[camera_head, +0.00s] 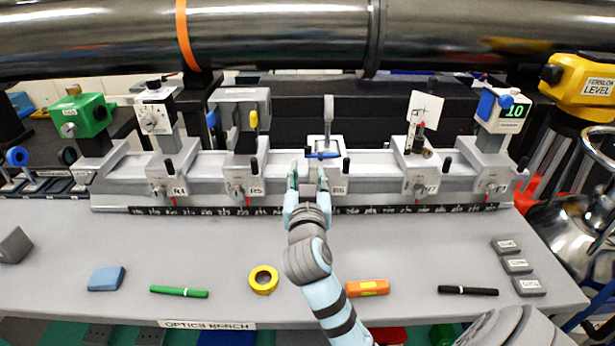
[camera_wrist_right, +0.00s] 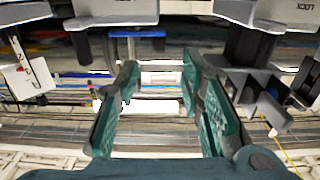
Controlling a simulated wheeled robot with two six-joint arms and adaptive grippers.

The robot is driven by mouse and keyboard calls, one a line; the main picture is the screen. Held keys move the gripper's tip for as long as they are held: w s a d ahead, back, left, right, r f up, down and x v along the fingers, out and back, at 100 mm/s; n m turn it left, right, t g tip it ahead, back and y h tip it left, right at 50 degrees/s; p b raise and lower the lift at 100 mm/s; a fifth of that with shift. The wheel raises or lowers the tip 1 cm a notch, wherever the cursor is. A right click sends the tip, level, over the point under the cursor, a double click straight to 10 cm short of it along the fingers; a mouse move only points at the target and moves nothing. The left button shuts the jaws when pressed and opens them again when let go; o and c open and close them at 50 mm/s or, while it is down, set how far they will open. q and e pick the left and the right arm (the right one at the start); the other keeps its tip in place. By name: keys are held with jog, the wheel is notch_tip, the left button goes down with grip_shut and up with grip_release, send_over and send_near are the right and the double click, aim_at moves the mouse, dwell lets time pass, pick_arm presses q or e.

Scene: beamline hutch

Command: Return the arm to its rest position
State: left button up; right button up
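My right arm (camera_head: 327,297) reaches up from the lower edge of the head view to the rail. Its gripper (camera_head: 307,178) is at the front of the middle carrier (camera_head: 325,150), which has a small upright grey post and a blue bar. In the right wrist view the two green-padded fingers (camera_wrist_right: 160,75) stand wide apart with nothing between them. The blue bar (camera_wrist_right: 137,33) shows beyond the fingertips there. I cannot tell whether the fingers touch the carrier. My left gripper is not in view.
The optical rail (camera_head: 290,196) bears several carriers with instruments. A large metal pipe (camera_head: 280,35) crosses above. On the bench (camera_head: 230,235) lie a blue block (camera_head: 106,279), green marker (camera_head: 179,291), yellow tape roll (camera_head: 263,280), orange block (camera_head: 367,288) and black pen (camera_head: 468,290).

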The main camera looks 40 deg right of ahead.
jog(key=shift+s+a, duration=0.4)
jog(key=shift+s, duration=0.1)
